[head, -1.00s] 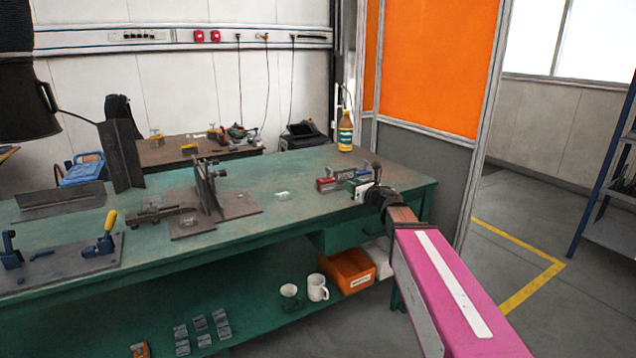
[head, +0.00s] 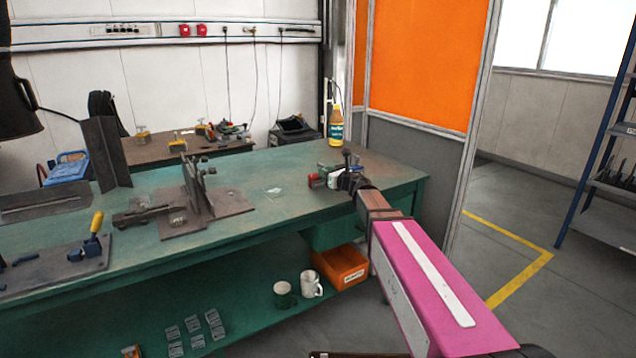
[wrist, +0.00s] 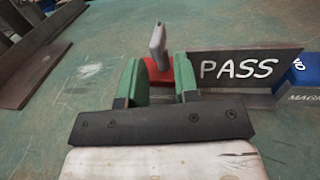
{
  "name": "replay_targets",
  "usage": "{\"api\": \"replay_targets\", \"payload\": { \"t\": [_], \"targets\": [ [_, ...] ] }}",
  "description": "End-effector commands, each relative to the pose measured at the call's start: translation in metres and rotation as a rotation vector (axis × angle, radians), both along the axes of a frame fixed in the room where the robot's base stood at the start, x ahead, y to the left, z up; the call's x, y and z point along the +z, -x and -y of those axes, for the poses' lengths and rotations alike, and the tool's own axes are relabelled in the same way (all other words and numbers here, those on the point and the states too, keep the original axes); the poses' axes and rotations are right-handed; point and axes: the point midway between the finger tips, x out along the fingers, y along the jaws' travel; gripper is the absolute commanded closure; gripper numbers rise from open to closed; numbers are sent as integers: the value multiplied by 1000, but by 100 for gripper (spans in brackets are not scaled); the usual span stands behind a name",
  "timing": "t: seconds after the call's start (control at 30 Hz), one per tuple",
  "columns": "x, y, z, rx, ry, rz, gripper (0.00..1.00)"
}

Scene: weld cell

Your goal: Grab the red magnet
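The red magnet (wrist: 184,72) with its grey lever (wrist: 157,45) stands on the green bench, just beyond and between my fingers in the wrist view. Part of it is hidden behind the right finger. In the head view its red end (head: 315,181) shows left of my gripper (head: 341,177). My gripper (wrist: 164,84) is open, its two green fingers apart with a gap between them. I cannot tell whether the fingers touch the magnet or how far they reach around it.
A dark plate marked PASS (wrist: 245,69) stands right of the red magnet, with a blue magnet (wrist: 304,80) at its far end. A steel angle piece (wrist: 30,65) lies at left. A bottle (head: 336,128) stands at the bench's back edge.

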Motion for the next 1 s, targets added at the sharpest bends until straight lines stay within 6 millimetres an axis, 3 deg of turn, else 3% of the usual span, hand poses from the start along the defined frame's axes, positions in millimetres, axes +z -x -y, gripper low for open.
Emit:
{"api": "replay_targets", "payload": {
  "t": [0.13,0.4,0.5,1.0],
  "targets": [
    [0,-18,-14,-1,0,0,71],
    [0,-19,-16,-2,0,0,71],
    [0,-19,-16,-2,0,0,100],
    [0,-19,-16,-1,-1,-1,100]
  ]
}}
